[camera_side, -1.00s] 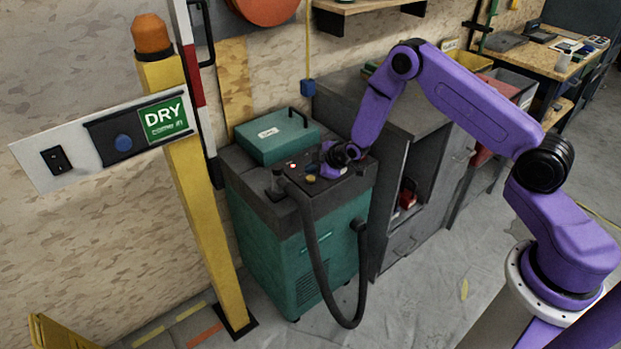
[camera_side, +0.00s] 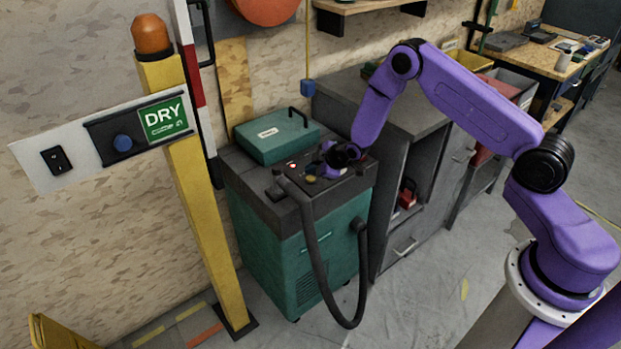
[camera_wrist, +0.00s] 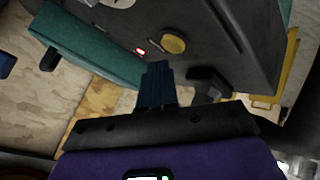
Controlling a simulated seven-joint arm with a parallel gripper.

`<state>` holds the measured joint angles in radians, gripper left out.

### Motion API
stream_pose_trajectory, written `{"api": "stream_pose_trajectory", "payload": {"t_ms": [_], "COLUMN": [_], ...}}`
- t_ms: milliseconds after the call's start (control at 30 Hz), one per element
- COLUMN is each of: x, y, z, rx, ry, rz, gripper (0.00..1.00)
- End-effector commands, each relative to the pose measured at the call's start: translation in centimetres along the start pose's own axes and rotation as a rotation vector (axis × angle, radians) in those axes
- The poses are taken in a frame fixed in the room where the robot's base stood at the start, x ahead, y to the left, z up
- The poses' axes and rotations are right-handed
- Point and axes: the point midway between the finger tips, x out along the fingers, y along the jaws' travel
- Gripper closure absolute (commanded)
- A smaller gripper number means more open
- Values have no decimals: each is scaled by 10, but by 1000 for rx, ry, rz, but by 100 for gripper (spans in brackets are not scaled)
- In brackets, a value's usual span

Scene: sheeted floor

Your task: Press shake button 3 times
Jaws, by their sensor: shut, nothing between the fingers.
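A green machine (camera_side: 325,245) with a dark top panel stands on the floor. On its panel are a round yellow button (camera_side: 311,179) and a small lit red light (camera_side: 292,165). The wrist view shows the yellow button (camera_wrist: 173,43) and the red light (camera_wrist: 140,50) just beyond my fingers. I cannot read a label that marks the shake button. My gripper (camera_wrist: 158,68) is shut and empty, its dark blue fingers pointing at the panel close to both. In the side view my gripper (camera_side: 327,170) is low over the panel, and the wrist partly hides it. Contact cannot be told.
A teal case (camera_side: 276,135) with a handle lies on the machine's back. A black hose (camera_side: 318,265) loops down its front. A grey cabinet (camera_side: 395,190) stands close on the right. A yellow post (camera_side: 203,225) with a DRY sign (camera_side: 162,120) stands on the left.

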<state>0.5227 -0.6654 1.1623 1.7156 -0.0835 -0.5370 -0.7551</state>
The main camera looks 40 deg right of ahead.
Motion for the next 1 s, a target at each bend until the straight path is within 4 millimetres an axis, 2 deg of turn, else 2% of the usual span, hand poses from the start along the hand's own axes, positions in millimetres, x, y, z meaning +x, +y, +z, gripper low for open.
{"api": "stream_pose_trajectory", "payload": {"t_ms": [1000], "x": [7], "y": [-5], "z": [5], "rx": [0], "ry": [0], "rz": [0], "gripper": [100]}}
